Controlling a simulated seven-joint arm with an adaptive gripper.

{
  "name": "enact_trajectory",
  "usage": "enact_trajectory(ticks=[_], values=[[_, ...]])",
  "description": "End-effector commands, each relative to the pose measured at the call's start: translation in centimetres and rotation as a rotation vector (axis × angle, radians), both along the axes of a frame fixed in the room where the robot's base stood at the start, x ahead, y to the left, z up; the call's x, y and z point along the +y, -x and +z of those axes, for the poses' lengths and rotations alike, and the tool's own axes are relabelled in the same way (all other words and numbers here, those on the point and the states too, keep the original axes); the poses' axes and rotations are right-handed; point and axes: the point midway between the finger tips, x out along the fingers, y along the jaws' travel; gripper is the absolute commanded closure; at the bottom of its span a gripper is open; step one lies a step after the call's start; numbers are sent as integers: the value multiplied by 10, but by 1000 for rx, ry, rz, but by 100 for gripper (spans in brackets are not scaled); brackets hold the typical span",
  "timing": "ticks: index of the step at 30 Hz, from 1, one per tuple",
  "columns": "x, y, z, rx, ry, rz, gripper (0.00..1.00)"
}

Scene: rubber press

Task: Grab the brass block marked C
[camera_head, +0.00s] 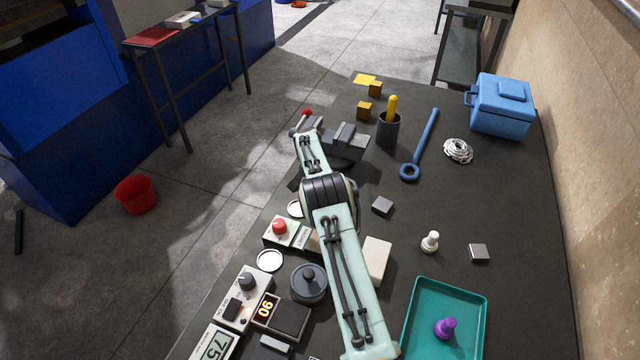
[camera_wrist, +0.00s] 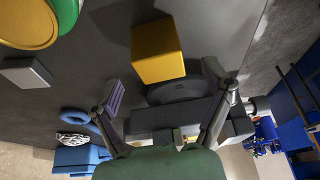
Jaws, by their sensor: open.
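Two small brass-coloured blocks stand at the far end of the dark bench in the head view, one nearer (camera_head: 364,110) and one farther (camera_head: 375,89). No letter is readable on either. In the wrist view one brass-yellow block (camera_wrist: 157,52) is close, beyond my fingertips. I cannot tell which of the two it is, and no C shows on its visible faces. My gripper (camera_wrist: 164,86) is open and empty, its fingers spread to either side below the block in the picture. In the head view my gripper is not clearly visible; my arm reaches toward the vise.
A dark vise (camera_head: 345,142) is close to my arm's end. A black cup (camera_head: 388,130) holding a yellow rod, a blue ring-ended tool (camera_head: 421,142) and a blue box (camera_head: 501,105) are to the right. A flat yellow piece (camera_head: 364,79) lies by the far block.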

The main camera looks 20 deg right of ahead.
Motion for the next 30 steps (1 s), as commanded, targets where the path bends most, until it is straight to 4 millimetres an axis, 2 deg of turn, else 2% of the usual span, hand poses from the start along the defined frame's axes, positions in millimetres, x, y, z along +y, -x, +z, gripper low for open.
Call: enact_trajectory(ticks=[1,6,15,16,21,23,30], values=[[-2,-2,-7,1,0,0,20],[-5,-6,-20,1,0,0,20],[-6,-7,-22,0,0,0,20],[-6,-7,-22,0,0,0,23],[-6,-7,-22,-1,-1,0,76],[-6,-7,-22,0,0,0,91],[-6,-7,-21,-2,1,0,91]])
